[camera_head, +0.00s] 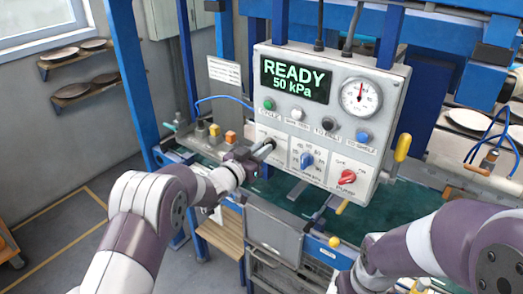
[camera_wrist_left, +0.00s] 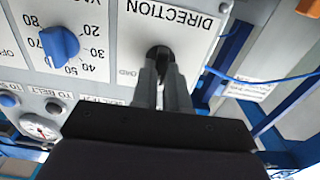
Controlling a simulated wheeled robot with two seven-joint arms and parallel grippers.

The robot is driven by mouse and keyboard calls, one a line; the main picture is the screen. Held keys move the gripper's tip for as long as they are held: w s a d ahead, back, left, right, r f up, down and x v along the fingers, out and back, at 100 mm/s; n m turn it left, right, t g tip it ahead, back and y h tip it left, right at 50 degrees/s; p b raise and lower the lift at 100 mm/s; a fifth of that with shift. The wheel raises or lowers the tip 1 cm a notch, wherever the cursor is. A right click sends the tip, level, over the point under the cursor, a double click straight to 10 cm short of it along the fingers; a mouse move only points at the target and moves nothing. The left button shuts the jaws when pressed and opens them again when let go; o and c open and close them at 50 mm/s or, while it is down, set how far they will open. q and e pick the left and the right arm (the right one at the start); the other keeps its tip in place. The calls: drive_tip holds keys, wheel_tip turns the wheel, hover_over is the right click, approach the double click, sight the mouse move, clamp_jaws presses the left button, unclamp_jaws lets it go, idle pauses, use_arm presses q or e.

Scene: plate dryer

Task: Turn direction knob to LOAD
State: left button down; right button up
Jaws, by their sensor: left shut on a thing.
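The direction knob (camera_wrist_left: 160,53) is small and black. In the left wrist view it sits on a white panel under the upside-down word DIRECTION, with a partly hidden label ending in OAD beside it. My left gripper (camera_wrist_left: 166,75) is shut on the knob, one finger on each side. In the head view my left gripper (camera_head: 266,146) reaches the lower left of the control box, and its fingers mostly hide the knob. I cannot tell which way the knob points. My right arm enters at the lower right; its gripper is out of view.
The grey control box (camera_head: 400,85) has a display reading READY 50 kPa, a gauge (camera_head: 361,96) and several buttons. A blue dial (camera_head: 307,160) and a red pump knob (camera_head: 347,177) sit right of my left gripper. A blue post (camera_head: 127,70) stands at left.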

use_arm(q)
drive_tip(key=shift+w+a+n+p, duration=0.1)
drive_tip(key=shift+n+p, duration=0.9)
drive_tip(key=shift+n, duration=3.3)
drive_tip(key=c, duration=1.1)
unclamp_jaws()
drive_tip(key=shift+c, duration=0.2)
drive_tip(key=shift+a, duration=0.1)
